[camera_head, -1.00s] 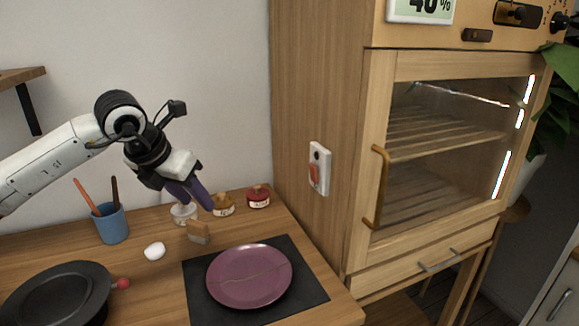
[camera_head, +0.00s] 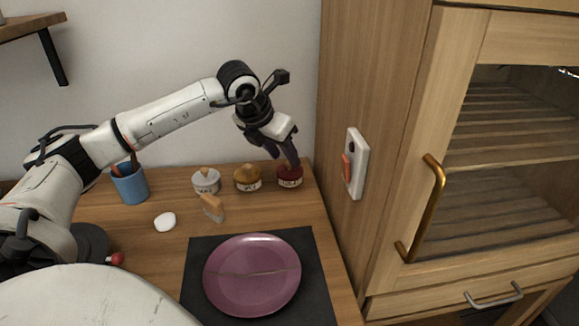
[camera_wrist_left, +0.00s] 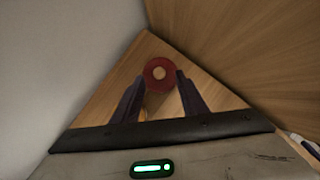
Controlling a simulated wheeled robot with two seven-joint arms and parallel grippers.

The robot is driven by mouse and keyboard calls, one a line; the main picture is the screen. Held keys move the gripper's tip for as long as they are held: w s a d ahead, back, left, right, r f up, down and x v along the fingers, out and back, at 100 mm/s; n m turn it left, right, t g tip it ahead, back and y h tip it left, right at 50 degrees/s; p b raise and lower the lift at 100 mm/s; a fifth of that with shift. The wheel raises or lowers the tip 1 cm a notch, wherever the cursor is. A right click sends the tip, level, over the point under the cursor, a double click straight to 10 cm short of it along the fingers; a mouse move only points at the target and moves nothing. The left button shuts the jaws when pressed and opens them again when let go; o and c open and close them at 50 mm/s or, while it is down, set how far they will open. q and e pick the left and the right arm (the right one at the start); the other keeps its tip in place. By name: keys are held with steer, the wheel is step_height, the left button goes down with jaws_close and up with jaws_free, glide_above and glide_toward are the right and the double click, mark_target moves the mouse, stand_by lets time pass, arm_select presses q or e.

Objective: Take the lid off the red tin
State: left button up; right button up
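The red tin (camera_head: 290,180) stands at the back right of the wooden table, near the cabinet's side. In the left wrist view its round red lid (camera_wrist_left: 158,84) shows from above, with a pale wooden knob (camera_wrist_left: 159,72) in the middle. My left gripper (camera_head: 286,160) is just above the tin, pointing down, and its fingers partly cover the lid in the head view. In the left wrist view its two dark fingers are apart, one on each side of the lid, with nothing gripped. My right gripper is not in view.
A yellow tin (camera_head: 247,179) and a white tin (camera_head: 206,182) stand left of the red one. A brush (camera_head: 212,208), white lump (camera_head: 165,222) and blue cup (camera_head: 130,185) are further left. A purple plate (camera_head: 252,290) lies on a black mat (camera_head: 318,292). The wooden cabinet (camera_head: 345,80) bounds the right.

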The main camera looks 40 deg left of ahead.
mark_target(287, 164)
arm_select(q)
steer(key=shift+x, duration=1.55)
steer(key=shift+w+r, duration=0.1)
steer(key=shift+r, duration=0.05)
jaws_close()
